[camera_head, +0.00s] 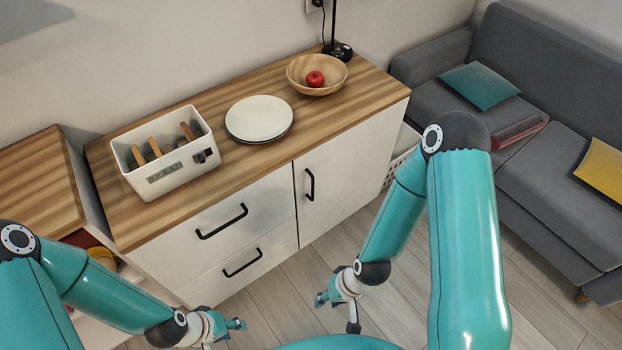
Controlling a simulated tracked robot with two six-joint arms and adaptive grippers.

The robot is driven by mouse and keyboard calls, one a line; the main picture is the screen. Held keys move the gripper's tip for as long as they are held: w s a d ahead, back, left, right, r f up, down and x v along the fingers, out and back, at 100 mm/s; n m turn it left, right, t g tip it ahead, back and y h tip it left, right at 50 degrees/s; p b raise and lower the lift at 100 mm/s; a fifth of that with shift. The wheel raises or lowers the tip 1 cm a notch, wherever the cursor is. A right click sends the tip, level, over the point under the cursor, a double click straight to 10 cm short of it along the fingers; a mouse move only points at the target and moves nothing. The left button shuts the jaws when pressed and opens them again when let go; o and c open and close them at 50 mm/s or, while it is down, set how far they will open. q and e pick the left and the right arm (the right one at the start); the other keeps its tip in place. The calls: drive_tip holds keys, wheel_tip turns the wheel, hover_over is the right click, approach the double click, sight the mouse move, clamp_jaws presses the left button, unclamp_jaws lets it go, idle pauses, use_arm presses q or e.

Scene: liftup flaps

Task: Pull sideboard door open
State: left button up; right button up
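The sideboard (190,213) is white with a striped wooden top. Its door (350,181) is on the right of its front and looks shut. The door has a black vertical handle (309,185) near its left edge. My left gripper (238,325) is low in front of the drawers, apart from the sideboard. My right gripper (335,311) is low over the floor in front of the door, below and apart from the handle. Both grippers are small here, and I see nothing held in either; their finger opening is hard to make out.
Two drawers with black handles (222,222) are left of the door. A toaster (163,152), white plates (259,118) and a wooden bowl (300,76) with a red apple (315,78) stand on top. A grey sofa (540,150) is at the right. Wooden floor (290,295) is clear in front.

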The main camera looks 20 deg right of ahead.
drive_tip(key=shift+s+d, duration=0.1)
drive_tip(key=n+t+h+b, duration=0.1)
drive_tip(key=n+t+b, duration=0.3)
drive_tip(key=t+b, duration=2.45)
approach(313, 185)
drive_tip(key=w+r+g+b, duration=0.1)
drive_tip(key=r+g+b, duration=0.1)
drive_tip(key=g+b, duration=0.1)
drive_tip(key=w+r+g+b, duration=0.2)
drive_tip(key=r+g+b, duration=0.1)
drive_tip(key=g+b, duration=0.1)
drive_tip(key=w+r+g+b, duration=0.2)
drive_tip(key=r+g+b, duration=0.1)
drive_tip(key=b, duration=0.3)
drive_tip(key=shift+a+g, duration=0.25)
drive_tip(key=shift+g, duration=0.4)
drive_tip(key=shift+w, duration=0.7)
